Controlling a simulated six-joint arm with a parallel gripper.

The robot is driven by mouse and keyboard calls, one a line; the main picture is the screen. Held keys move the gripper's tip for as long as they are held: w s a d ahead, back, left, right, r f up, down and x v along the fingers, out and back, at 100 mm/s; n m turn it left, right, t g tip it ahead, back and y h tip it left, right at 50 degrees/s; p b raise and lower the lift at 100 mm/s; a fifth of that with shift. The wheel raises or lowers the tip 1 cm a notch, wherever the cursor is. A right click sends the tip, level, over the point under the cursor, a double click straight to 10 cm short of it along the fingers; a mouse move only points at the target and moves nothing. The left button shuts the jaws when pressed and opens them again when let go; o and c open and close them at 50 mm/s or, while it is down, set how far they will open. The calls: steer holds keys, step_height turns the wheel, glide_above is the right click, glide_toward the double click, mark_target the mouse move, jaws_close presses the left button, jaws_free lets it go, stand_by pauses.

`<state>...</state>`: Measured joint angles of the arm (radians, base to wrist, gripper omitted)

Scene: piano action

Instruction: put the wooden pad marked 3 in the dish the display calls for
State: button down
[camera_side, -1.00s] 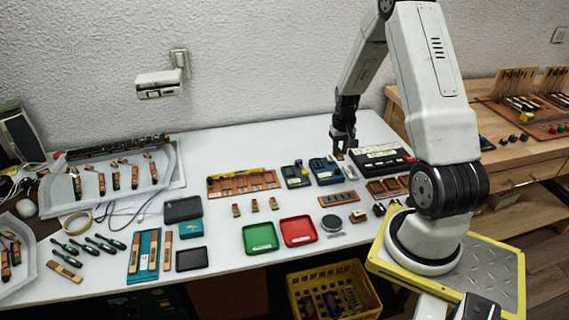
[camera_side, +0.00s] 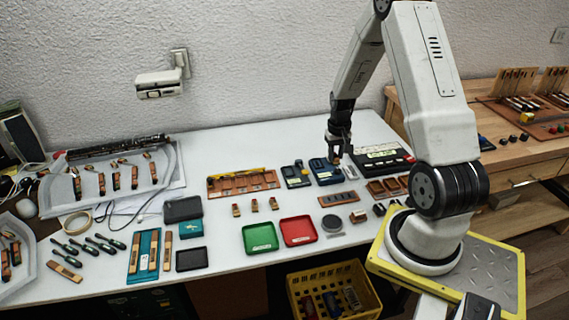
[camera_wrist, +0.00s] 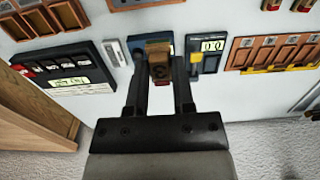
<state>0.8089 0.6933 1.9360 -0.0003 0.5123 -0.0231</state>
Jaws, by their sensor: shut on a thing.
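My gripper (camera_side: 337,157) is above the blue device at the back of the table. In the wrist view my gripper (camera_wrist: 158,70) is shut on a small wooden pad (camera_wrist: 158,62); its mark is not clearly readable. The green dish (camera_side: 260,238) and the red dish (camera_side: 298,231) lie empty near the front edge, apart from my gripper. The black device (camera_wrist: 67,85) has a lit display (camera_wrist: 68,84), and the dark blue device (camera_wrist: 208,50) has a small display with digits; the black device's text is too small to read.
Three small wooden pieces (camera_side: 254,205) stand behind the green dish. A wooden rack (camera_side: 242,185) and a round dark dish (camera_side: 332,223) are nearby. A black tray (camera_side: 192,259) lies to the left. A yellow crate (camera_side: 335,290) is below the table's front edge.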

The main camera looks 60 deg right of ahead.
steer(key=w+a+f, duration=0.2)
steer(key=a+f, duration=0.1)
steer(key=a, duration=0.5)
glide_above(299, 233)
steer(key=shift+w+f, duration=0.1)
steer(key=shift+f, duration=1.5)
steer(key=shift+f, duration=2.2)
steer(key=shift+f, duration=0.1)
steer(key=shift+f, duration=1.7)
steer(key=shift+f, duration=0.1)
